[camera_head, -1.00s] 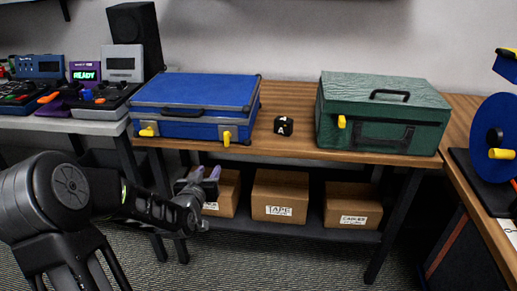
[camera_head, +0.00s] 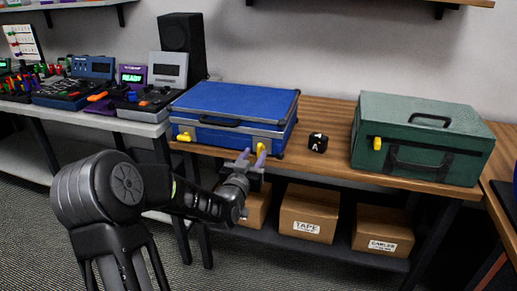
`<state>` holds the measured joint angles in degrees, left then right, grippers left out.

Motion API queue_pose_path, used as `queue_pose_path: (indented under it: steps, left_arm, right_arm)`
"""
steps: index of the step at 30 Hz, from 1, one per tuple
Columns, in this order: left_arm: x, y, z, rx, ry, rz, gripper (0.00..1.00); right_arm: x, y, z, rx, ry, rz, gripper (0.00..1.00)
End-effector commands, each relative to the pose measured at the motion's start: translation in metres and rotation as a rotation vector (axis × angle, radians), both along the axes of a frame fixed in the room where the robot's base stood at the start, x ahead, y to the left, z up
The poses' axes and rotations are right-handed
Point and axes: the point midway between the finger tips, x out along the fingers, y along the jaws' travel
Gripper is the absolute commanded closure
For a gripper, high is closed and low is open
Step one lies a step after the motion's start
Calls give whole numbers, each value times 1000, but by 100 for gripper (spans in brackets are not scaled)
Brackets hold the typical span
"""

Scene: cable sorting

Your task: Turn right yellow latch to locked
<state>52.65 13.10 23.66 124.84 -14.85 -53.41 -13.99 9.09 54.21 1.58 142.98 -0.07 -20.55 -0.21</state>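The blue case (camera_head: 232,105) stands closed on the wooden table, with a black handle on its front. Its left yellow latch (camera_head: 184,137) lies about sideways. Its right yellow latch (camera_head: 262,148) is near the front right corner, partly covered by a finger; its exact angle is hard to tell. My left gripper (camera_head: 252,159) is just in front of and below the right latch, with its two purple-grey fingers apart and pointing up at the case. I see nothing held between them, and cannot tell whether a finger touches the latch. My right gripper is out of view.
A black lettered cube (camera_head: 317,142) sits right of the blue case. A green case (camera_head: 430,125) with a yellow latch (camera_head: 377,143) stands farther right. Cardboard boxes (camera_head: 308,213) are on the shelf below. Electronic devices and a black speaker (camera_head: 184,42) are at left.

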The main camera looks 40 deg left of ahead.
Motion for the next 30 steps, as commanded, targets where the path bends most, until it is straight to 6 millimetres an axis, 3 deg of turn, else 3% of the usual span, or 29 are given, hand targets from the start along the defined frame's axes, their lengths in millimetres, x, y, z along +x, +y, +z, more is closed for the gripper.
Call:
queue_pose_path:
  steps: [9,19,30]
  left_arm:
    - [40,14,0,-1,1,0,64]
    - [44,15,0,0,1,0,64]
    - [44,15,0,0,1,0,94]
  right_arm:
    - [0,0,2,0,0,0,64]
    - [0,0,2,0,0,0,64]
    - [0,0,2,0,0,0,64]
